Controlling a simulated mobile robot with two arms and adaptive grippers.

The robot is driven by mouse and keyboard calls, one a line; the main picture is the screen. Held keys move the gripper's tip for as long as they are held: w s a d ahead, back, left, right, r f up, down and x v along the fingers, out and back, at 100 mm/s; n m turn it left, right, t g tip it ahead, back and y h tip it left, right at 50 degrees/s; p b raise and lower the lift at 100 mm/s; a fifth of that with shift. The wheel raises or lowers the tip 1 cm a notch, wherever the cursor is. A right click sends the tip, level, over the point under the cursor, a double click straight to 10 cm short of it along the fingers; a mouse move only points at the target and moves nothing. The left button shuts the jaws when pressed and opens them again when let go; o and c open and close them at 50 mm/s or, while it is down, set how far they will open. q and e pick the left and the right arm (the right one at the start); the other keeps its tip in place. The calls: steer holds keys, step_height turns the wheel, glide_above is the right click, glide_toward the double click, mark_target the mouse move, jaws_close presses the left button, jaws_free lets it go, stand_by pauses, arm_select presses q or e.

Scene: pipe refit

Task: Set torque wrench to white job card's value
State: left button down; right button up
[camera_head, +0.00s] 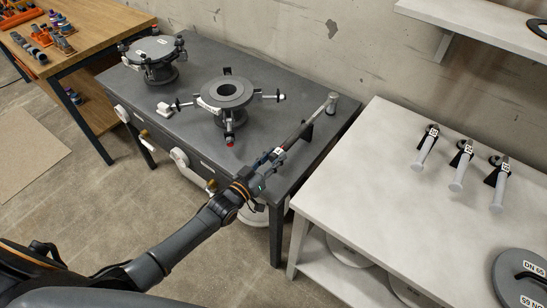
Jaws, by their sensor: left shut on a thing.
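My left gripper (268,168) is shut on the torque wrench (305,123), near its lower end, above the right part of the dark grey workbench (200,153). The wrench slants up and right from the gripper, towards a grey cylindrical piece (333,102) near the bench's right edge. A small white marked patch shows beside the fingers; its value is too small to read. I cannot pick out the white job card for sure. My right gripper is not in view.
A flange with a central hole and several clamp arms (226,92) and a covered flange (153,50) stand on the dark bench. A white table (375,165) at right holds several numbered grey-handled tools (459,168) and a dark disc (521,278). A wooden bench (95,20) stands at upper left.

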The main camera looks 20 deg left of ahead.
arm_select(q)
steer(key=shift+f, duration=0.1)
stand_by(0.4)
steer(key=c, duration=1)
jaws_free()
steer(key=shift+o, duration=0.2)
steer(key=v, duration=1.2)
